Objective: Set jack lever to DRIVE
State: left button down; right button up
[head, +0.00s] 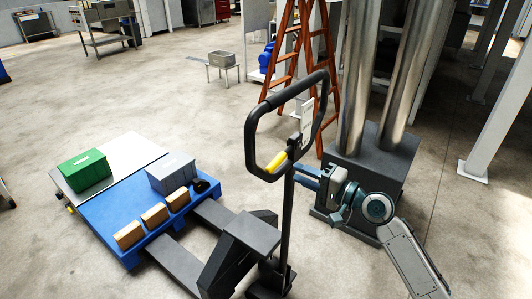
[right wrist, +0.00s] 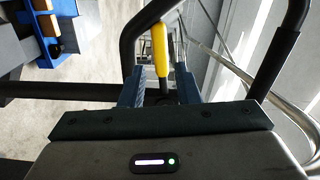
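The pallet jack's dark looped handle (head: 252,140) stands upright in the middle of the head view. Its yellow jack lever (head: 276,161) sits at the lower left inside the loop. In the right wrist view the yellow lever (right wrist: 160,48) points away, just beyond the fingers. My right gripper (head: 303,178) is to the right of the handle's lower end, pointing left at it. In the right wrist view its two fingers (right wrist: 159,88) are apart, with the lever's lower end showing in line with the gap. Contact cannot be told. My left gripper is not in view.
The jack's forks (head: 172,262) reach to a blue pallet (head: 110,222) bearing a grey bin (head: 171,173) and several brown boxes. A green bin (head: 84,170) is behind. A dark block with metal columns (head: 370,160) and an orange ladder (head: 288,50) stand near my right arm.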

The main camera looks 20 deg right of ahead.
aim_at(279, 165)
jog(key=p+x, duration=0.3)
jog(key=x, duration=0.6)
jog(key=shift+s+a+r, duration=0.1)
jog(key=shift+r, duration=0.05)
jog(key=shift+w+a, duration=0.3)
jog(key=shift+w, duration=0.2)
grip_shut()
